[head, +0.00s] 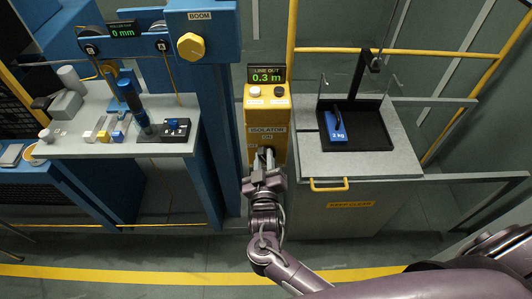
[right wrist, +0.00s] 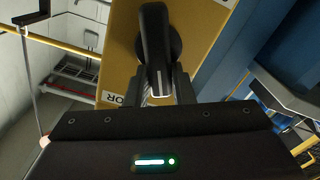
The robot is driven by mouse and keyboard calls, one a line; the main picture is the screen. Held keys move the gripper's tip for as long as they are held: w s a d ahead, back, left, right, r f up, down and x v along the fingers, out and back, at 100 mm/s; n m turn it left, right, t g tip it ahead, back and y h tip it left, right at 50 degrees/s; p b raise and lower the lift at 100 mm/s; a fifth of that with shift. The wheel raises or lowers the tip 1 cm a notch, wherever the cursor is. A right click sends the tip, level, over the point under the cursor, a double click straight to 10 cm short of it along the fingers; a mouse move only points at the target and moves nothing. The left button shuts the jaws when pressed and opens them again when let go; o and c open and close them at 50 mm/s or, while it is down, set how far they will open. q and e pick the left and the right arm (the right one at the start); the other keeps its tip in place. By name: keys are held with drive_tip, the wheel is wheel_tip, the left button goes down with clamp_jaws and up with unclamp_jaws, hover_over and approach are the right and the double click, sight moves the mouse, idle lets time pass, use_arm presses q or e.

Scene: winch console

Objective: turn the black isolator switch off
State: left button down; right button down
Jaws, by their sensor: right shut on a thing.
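The black isolator switch (right wrist: 154,40) is a lever handle on a round base with a white line near its tip. It is mounted on the yellow console post (head: 267,110), below the ISOLATOR label and a small ON label. My right gripper (head: 265,160) is at the front of the post and hides most of the switch in the head view. In the right wrist view, its fingers (right wrist: 160,90) are shut on the free end of the handle, one on each side. My left gripper is not in view.
A LINE OUT display (head: 267,76) reading 0.3 m tops the post, above white and black buttons. A grey workbench (head: 100,145) stands left. A grey cabinet (head: 385,160) stands right, with a black tray (head: 372,146) and blue 2 kg block (head: 336,126).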

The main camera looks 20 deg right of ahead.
drive_tip(key=n+p, duration=0.1)
drive_tip(key=n, duration=0.2)
drive_tip(key=shift+w+a+p, duration=0.1)
drive_tip(key=shift+a+p, duration=0.15)
drive_tip(key=shift+p, duration=0.15)
drive_tip(key=shift+w+a+f+n+p, duration=0.1)
drive_tip(key=shift+f+n+p, duration=0.4)
drive_tip(key=shift+n, duration=1.1)
drive_tip(key=shift+s+a+f+n+p, duration=0.15)
drive_tip(key=shift+n+p, duration=0.7)
drive_tip(key=shift+n, duration=0.75)
drive_tip(key=shift+w+a+f+n+p, duration=0.25)
drive_tip(key=shift+n+p, duration=0.4)
drive_tip(key=shift+n, duration=0.95)
drive_tip(key=shift+s+d+f, duration=0.15)
drive_tip(key=c, duration=1.2)
unclamp_jaws()
drive_tip(key=shift+c, duration=0.2)
